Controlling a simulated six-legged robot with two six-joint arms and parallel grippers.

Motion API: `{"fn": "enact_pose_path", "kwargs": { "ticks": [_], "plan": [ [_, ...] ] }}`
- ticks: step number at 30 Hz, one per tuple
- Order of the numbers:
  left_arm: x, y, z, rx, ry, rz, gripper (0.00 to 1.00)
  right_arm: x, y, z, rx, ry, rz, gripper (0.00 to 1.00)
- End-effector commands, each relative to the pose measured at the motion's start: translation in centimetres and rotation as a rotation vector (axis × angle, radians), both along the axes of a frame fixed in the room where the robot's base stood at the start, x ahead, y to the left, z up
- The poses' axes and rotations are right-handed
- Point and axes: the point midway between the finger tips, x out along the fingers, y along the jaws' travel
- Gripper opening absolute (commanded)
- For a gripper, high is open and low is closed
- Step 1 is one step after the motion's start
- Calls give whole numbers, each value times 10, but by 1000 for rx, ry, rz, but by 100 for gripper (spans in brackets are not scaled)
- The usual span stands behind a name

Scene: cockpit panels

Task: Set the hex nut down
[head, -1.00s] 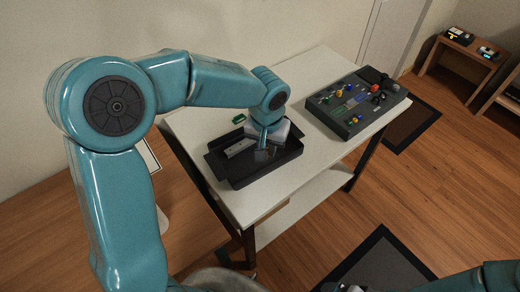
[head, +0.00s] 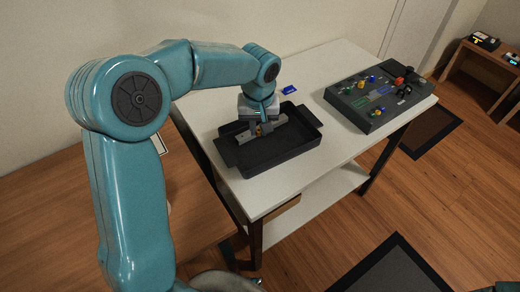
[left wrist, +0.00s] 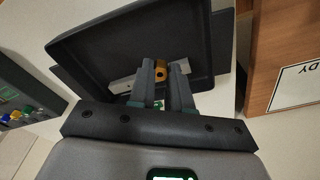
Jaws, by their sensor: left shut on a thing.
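My left gripper (head: 257,130) points down over the dark tray (head: 270,163) on the white table. It is shut on a small brass-coloured piece, which I take to be the hex nut (head: 258,130). In the left wrist view the nut (left wrist: 161,69) shows between the two grey fingertips (left wrist: 160,74), over the tray (left wrist: 95,50). A pale metal bar (head: 274,122) lies in the tray close to the fingertips. Whether the nut touches the bar or the tray floor is unclear. My right gripper is out of view.
A dark panel box (head: 378,100) with coloured knobs stands on the table right of the tray. A small blue piece (head: 289,90) lies behind the tray. The tray's front part is clear. Its raised walls surround the gripper.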

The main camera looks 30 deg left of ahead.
Motion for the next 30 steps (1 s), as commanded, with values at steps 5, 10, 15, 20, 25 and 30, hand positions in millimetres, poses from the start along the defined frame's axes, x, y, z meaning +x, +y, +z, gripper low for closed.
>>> {"fn": "enact_pose_path", "kwargs": {
  "ticks": [5,10,15,20,25,30],
  "plan": [
    [-1,0,-42,0,4,-1,0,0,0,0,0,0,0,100],
    [0,0,-58,0,0,-1,0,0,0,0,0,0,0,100],
    [-1,0,-86,0,2,-2,0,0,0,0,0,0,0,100],
    [-1,0,-100,0,0,-1,0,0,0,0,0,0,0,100],
    [0,0,-99,0,-1,-1,0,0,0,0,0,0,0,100],
    [0,0,-103,0,-2,-1,0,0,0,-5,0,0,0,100]
  ]
}}
